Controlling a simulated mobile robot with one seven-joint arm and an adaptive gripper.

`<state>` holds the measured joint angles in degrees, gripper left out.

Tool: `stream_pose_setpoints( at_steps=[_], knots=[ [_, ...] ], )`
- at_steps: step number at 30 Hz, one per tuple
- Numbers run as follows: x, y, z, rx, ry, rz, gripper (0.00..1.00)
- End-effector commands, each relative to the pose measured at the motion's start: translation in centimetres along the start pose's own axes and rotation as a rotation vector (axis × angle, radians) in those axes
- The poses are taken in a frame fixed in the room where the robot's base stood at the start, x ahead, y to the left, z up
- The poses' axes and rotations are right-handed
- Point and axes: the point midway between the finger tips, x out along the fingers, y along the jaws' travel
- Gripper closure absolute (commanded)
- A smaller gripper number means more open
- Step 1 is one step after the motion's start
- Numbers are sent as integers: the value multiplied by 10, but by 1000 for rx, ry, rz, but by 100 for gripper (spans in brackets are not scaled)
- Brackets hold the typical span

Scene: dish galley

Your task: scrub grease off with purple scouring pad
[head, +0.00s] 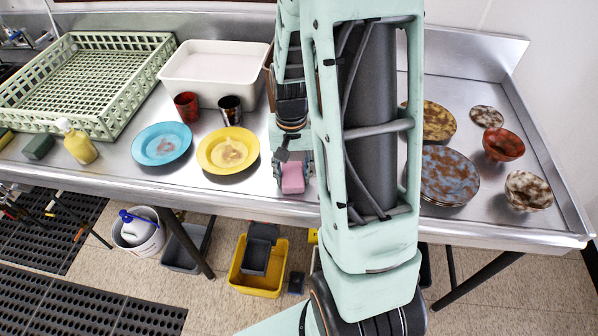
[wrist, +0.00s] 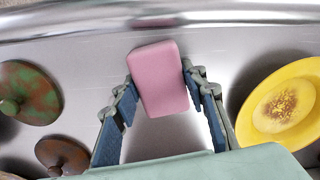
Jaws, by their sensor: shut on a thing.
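My gripper (head: 292,170) is shut on a pink, block-shaped pad (wrist: 160,82); the pad also shows in the head view (head: 292,181), near the counter's front edge. Its colour looks pink rather than clearly purple. In the wrist view both fingers press its sides. I cannot tell whether the pad touches the counter. A yellow plate (head: 222,160) with a brown greasy stain lies left of my gripper in the head view and at the right in the wrist view (wrist: 262,122). A blue plate (head: 150,152) with a reddish stain lies further left.
A red cup (head: 187,106) and a dark cup (head: 230,109) stand behind the plates, before a white tub (head: 177,87). A green rack (head: 122,97), yellow bottle (head: 78,145) and green sponge (head: 38,147) are left. Soiled plates (head: 447,187) and bowls (head: 503,147) are right. My arm hides the middle.

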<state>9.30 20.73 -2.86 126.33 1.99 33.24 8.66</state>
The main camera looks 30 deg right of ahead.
Motion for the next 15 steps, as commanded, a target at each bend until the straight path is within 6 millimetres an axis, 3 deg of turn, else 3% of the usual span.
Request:
stream_pose_setpoints(
  at_steps=[15],
  knots=[
    [-3,5,-37,2,5,-1,80]
  ],
)
